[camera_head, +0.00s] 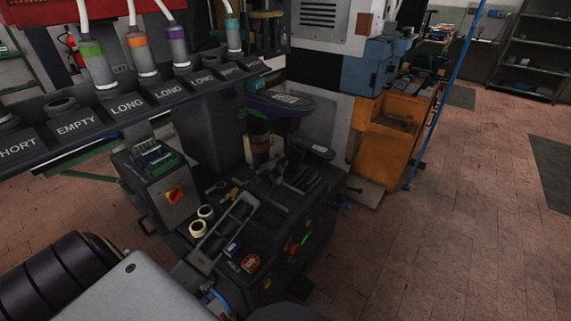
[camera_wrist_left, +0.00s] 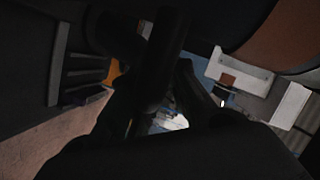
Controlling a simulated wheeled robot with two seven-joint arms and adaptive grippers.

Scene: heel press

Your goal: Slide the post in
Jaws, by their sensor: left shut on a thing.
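My left arm (camera_head: 140,292) comes in from the lower left of the head view, in front of the dark press (camera_head: 255,225). Its gripper blends into the dark parts there. In the left wrist view my left gripper (camera_wrist_left: 160,88) shows as dark fingers, shut on a dark upright bar (camera_wrist_left: 170,45) that looks like the post. The fingers and shade hide most of the bar. I cannot tell where its end is relative to any hole or socket. The press carries a dark rounded pad (camera_head: 320,151) and a purple and green piece (camera_head: 278,103). My right gripper is not in view.
A rack (camera_head: 95,120) labelled SHORT, LONG and EMPTY, with several colour-banded tubes, crosses the upper left. A control box (camera_head: 165,190) with a red knob and two pale rolls (camera_head: 201,220) sit on the press's left. An orange machine (camera_head: 385,145) stands behind. Floor at right is mostly open.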

